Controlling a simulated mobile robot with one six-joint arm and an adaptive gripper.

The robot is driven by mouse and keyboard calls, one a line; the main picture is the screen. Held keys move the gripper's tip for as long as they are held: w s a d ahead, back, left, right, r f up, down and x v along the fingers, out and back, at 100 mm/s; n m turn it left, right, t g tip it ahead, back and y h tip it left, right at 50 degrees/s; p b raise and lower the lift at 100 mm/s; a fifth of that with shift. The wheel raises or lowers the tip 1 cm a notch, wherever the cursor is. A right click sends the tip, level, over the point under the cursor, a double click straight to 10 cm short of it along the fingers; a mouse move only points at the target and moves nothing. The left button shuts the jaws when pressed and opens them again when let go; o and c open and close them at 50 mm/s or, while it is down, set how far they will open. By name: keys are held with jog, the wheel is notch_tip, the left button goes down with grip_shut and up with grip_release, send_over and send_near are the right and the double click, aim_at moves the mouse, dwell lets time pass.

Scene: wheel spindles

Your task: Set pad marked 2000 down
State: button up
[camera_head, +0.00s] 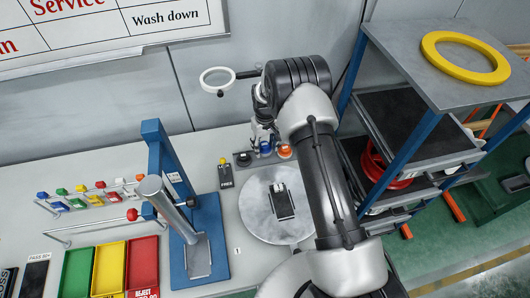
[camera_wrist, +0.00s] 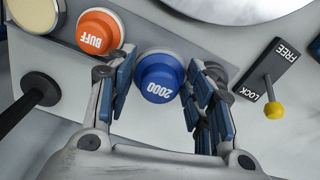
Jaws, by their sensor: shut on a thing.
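The blue pad marked 2000 (camera_wrist: 158,82) sits between the two fingers of my gripper (camera_wrist: 163,92) in the wrist view, its label upside down. My gripper is shut on it. In the head view my gripper (camera_head: 263,136) is over the back of the bench, with the blue pad (camera_head: 265,148) small beneath it. The pad is in line with the orange pad marked BUFF (camera_wrist: 98,32), above a light grey strip (camera_wrist: 60,62). I cannot tell whether the blue pad touches the strip.
A FREE/LOCK switch (camera_wrist: 270,80) with a yellow knob stands close to my right finger in the wrist view. A round metal plate (camera_head: 262,222) carries a small dark block (camera_head: 283,206). A blue press frame (camera_head: 158,150) and a shelf rack (camera_head: 440,80) flank the area.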

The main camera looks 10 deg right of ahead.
aim_at(265, 153)
jog(key=shift+f, duration=2.15)
jog(key=shift+f, duration=0.1)
jog(key=o, duration=0.9)
